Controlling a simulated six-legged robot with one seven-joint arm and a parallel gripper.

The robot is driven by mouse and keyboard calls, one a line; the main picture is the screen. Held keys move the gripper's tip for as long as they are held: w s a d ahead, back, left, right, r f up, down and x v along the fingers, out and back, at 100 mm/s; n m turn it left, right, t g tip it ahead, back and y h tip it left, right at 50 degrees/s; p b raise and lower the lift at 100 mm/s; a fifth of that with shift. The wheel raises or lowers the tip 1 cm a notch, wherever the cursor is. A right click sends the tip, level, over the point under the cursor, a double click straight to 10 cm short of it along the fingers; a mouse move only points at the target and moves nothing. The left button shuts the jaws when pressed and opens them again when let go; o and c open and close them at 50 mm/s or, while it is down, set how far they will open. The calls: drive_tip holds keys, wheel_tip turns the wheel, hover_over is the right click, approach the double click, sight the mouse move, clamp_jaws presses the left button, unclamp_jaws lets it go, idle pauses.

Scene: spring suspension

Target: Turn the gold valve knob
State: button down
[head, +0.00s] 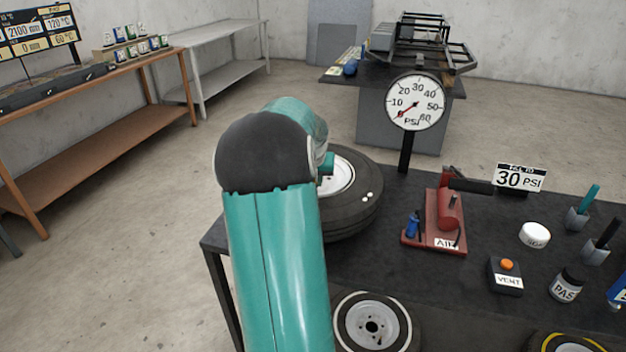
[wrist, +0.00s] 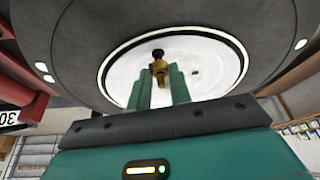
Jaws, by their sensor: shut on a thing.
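The gold valve knob (wrist: 159,68) shows in the wrist view in front of the white wheel face, with a small black top. My gripper (wrist: 160,80) has its two green fingers on either side of the gold part, shut on it. The wheel is a tire (head: 350,212) with a white centre, lying on the dark table in the head view; the tire also fills the upper wrist view (wrist: 80,50). In the head view my arm hides the left part of the tire, the valve knob and most of my gripper.
A dial gauge (head: 415,102) on a post stands behind the tire, its needle near the low end. A red air pump (head: 437,222), a vent box (head: 506,277) and a 30 PSI sign (head: 521,178) stand to the right. Another wheel (head: 373,325) is below the table's front edge.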

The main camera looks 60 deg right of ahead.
drive_tip(key=shift+n, duration=0.6)
drive_tip(key=shift+t, duration=0.3)
drive_tip(key=c, duration=1.3)
unclamp_jaws()
drive_tip(key=shift+r, duration=0.1)
drive_tip(key=v, duration=1.3)
drive_tip(key=shift+r, duration=0.35)
